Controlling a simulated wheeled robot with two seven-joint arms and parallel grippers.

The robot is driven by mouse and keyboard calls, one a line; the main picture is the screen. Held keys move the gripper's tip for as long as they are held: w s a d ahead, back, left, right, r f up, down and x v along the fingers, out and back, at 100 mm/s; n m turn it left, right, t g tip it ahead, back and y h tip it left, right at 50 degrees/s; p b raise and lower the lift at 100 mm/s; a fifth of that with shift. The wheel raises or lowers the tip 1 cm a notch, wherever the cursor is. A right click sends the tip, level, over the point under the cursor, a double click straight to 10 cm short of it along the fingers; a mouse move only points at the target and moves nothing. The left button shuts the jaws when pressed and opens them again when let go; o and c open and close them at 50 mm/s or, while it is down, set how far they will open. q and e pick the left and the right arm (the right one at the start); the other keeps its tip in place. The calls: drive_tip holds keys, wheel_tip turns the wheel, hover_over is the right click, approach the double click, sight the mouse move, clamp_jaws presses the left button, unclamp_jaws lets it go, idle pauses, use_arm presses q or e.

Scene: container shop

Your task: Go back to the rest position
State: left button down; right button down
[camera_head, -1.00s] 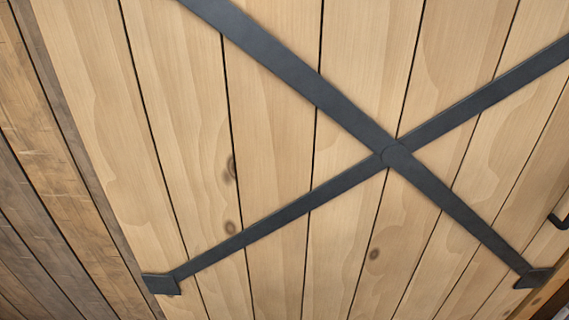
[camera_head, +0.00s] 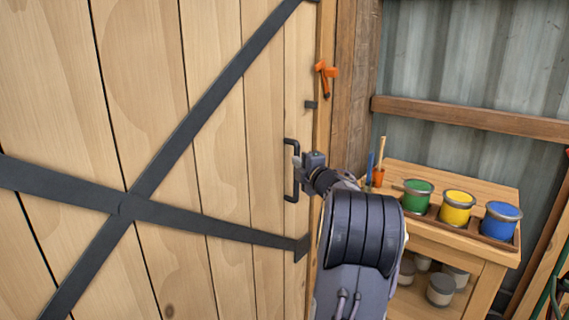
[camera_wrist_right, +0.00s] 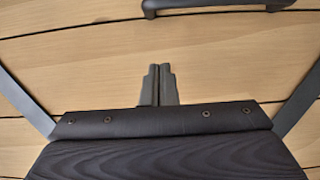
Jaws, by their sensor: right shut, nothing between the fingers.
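My right gripper (camera_head: 297,161) is raised in front of the wooden door (camera_head: 215,170), beside its black handle (camera_head: 291,172). In the right wrist view the gripper's two fingers (camera_wrist_right: 158,84) are together with nothing between them. The handle (camera_wrist_right: 215,8) shows at the top of that view, apart from the fingertips. The door has dark crossed metal straps and looks closed. My right forearm hides part of the door frame and the wall beside it. My left gripper is in neither view.
To the right stands a wooden bench (camera_head: 467,164) with green (camera_head: 417,195), yellow (camera_head: 456,207) and blue (camera_head: 500,219) paint cans and an orange cup (camera_head: 378,177) holding brushes. More cans (camera_head: 441,289) stand below. A corrugated wall is behind.

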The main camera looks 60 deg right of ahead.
drive_tip(key=shift+v, duration=0.85)
drive_tip(key=s+a+f+m+g+y, duration=0.1)
drive_tip(key=a+f+m+g+y, duration=0.2)
drive_tip(key=a, duration=0.6)
drive_tip(key=s+a+f+m+y+p, duration=0.1)
drive_tip(key=a+f+m, duration=0.1)
drive_tip(key=a+m, duration=0.6)
drive_tip(key=s+a+f+m+g+y, duration=0.1)
drive_tip(key=a+f+m+g, duration=0.15)
drive_tip(key=a, duration=0.85)
drive_tip(key=s+a+f+g+y, duration=0.1)
drive_tip(key=s+a+f+y, duration=0.1)
drive_tip(key=a, duration=0.5)
drive_tip(key=s+a+f+g+y, duration=0.2)
drive_tip(key=s+a+f+y, duration=0.1)
drive_tip(key=s+a, duration=0.3)
drive_tip(key=s+a+f+g+y, duration=0.1)
drive_tip(key=s+a+f, duration=0.3)
drive_tip(key=a, duration=0.5)
drive_tip(key=shift+s+y+p, duration=0.45)
drive_tip(key=shift+y, duration=0.45)
